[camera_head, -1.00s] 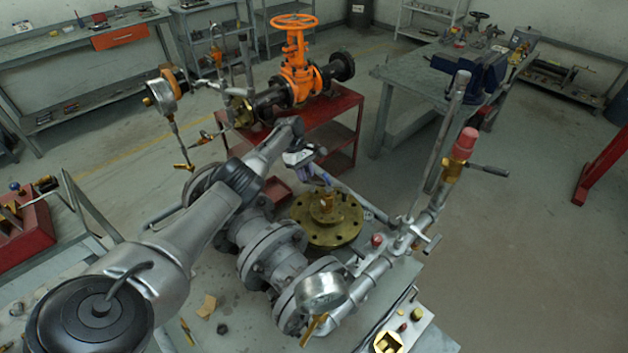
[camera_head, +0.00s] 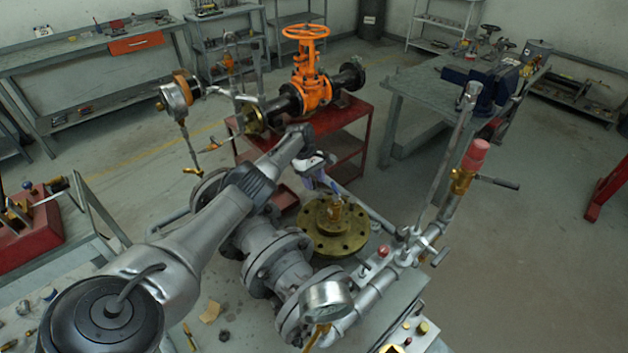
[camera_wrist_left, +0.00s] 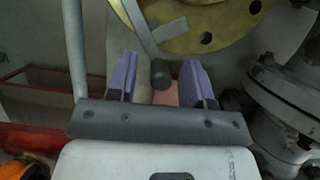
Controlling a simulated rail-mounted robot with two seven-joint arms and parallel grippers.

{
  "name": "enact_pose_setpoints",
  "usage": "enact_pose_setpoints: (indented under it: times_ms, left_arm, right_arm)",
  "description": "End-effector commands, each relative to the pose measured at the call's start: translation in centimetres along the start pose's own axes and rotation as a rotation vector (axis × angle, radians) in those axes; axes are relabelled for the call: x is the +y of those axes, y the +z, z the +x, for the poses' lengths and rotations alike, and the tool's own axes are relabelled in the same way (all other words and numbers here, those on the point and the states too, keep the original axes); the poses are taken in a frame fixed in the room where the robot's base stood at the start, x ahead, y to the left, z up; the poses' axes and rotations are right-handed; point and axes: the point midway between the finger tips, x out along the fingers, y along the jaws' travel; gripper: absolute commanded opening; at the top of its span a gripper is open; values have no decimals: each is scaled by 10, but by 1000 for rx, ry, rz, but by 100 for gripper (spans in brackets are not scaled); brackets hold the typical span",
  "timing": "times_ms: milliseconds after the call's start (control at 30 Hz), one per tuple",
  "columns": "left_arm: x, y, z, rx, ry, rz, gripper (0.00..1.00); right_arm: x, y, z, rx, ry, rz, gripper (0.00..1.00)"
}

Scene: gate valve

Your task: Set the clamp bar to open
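In the left wrist view, a grey bar (camera_wrist_left: 140,25), which looks like the clamp bar, runs over a brass flange (camera_wrist_left: 215,25) and ends in a dark round knob (camera_wrist_left: 160,73). My left gripper (camera_wrist_left: 158,78) is open, its two purple fingers on either side of the knob with gaps showing. I cannot tell the knob's depth relative to the fingertips. In the head view my left gripper (camera_head: 325,180) is just above and behind the brass flange (camera_head: 310,241); the bar is hard to make out there. My right gripper is not in view.
Large grey flanged pipework (camera_head: 275,255) with a pressure gauge (camera_head: 326,301) stands close to my left arm. A pipe with a red-capped fitting (camera_head: 474,156) rises at right. An orange gate valve (camera_head: 312,90) sits on a red stand (camera_head: 352,112) behind.

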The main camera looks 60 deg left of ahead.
Motion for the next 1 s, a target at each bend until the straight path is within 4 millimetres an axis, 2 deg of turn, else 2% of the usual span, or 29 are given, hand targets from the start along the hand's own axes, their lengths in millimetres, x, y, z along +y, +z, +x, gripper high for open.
enact_pose_setpoints:
  times_ms: [200,333,567,800,1000]
  left_arm:
    - [0,0,-2,1,0,0,46]
    - [0,0,-13,1,3,0,46]
    - [1,0,-56,1,5,0,46]
    - [1,0,-103,0,5,0,46]
    - [1,0,-125,-1,3,1,46]
  right_arm:
    - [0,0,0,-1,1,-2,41]
    - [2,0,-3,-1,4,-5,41]
    - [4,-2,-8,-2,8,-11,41]
    - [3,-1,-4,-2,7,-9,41]
    - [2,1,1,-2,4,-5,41]
